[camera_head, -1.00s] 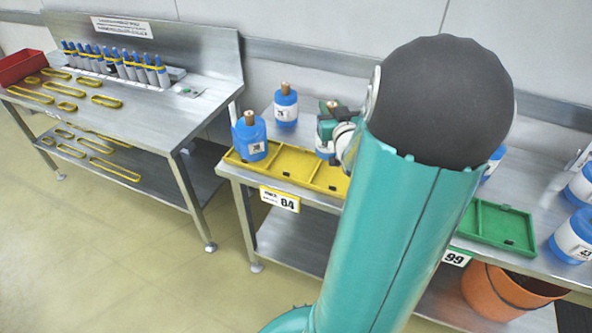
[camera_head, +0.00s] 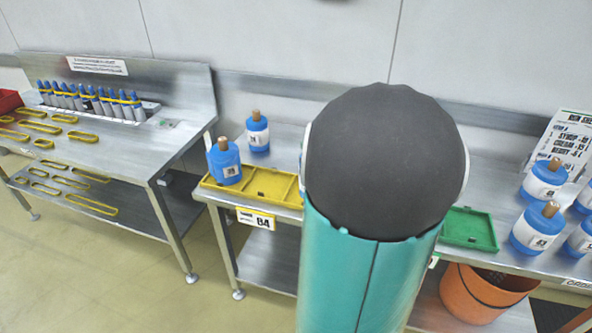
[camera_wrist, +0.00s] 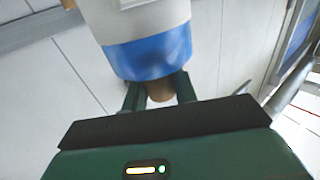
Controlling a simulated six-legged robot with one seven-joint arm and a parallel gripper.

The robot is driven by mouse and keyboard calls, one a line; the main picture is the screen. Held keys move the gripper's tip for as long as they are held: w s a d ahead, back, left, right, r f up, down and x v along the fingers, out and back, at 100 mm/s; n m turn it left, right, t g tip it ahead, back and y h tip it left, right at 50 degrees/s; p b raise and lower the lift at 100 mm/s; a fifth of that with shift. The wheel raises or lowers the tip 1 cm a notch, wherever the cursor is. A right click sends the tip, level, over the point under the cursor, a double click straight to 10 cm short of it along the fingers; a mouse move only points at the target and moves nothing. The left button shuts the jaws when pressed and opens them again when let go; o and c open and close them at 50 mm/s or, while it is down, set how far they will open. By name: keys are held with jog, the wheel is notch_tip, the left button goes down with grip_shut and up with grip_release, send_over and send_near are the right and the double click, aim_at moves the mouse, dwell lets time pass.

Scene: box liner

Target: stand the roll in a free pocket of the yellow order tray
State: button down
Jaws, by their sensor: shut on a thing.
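In the wrist view my gripper (camera_wrist: 160,94) is shut on the brown core end of a blue and white roll (camera_wrist: 148,50). The roll's far end runs out of the frame at the top. In the head view my gripper and the held roll are hidden behind my arm. The yellow order tray (camera_head: 276,187), tagged 84, lies on the steel table in the middle. One blue roll (camera_head: 224,162) stands in its left pocket. The tray's middle pocket looks empty. Its right part is hidden by my arm.
Another roll (camera_head: 257,132) stands behind the yellow tray. An empty green tray (camera_head: 469,229) lies right of my arm, with several rolls (camera_head: 537,227) beyond it. An orange bucket (camera_head: 482,292) sits below. A separate table (camera_head: 125,142) at left holds yellow loops and grey-blue bottles.

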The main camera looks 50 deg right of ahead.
jog(key=w+d+f, duration=0.7)
jog(key=d+f, duration=0.2)
jog(key=f, duration=0.3)
jog(key=shift+w+d, duration=0.2)
jog(key=shift+w, duration=0.1)
jog(key=shift+f, duration=0.15)
jog(key=c, duration=1.1)
grip_release()
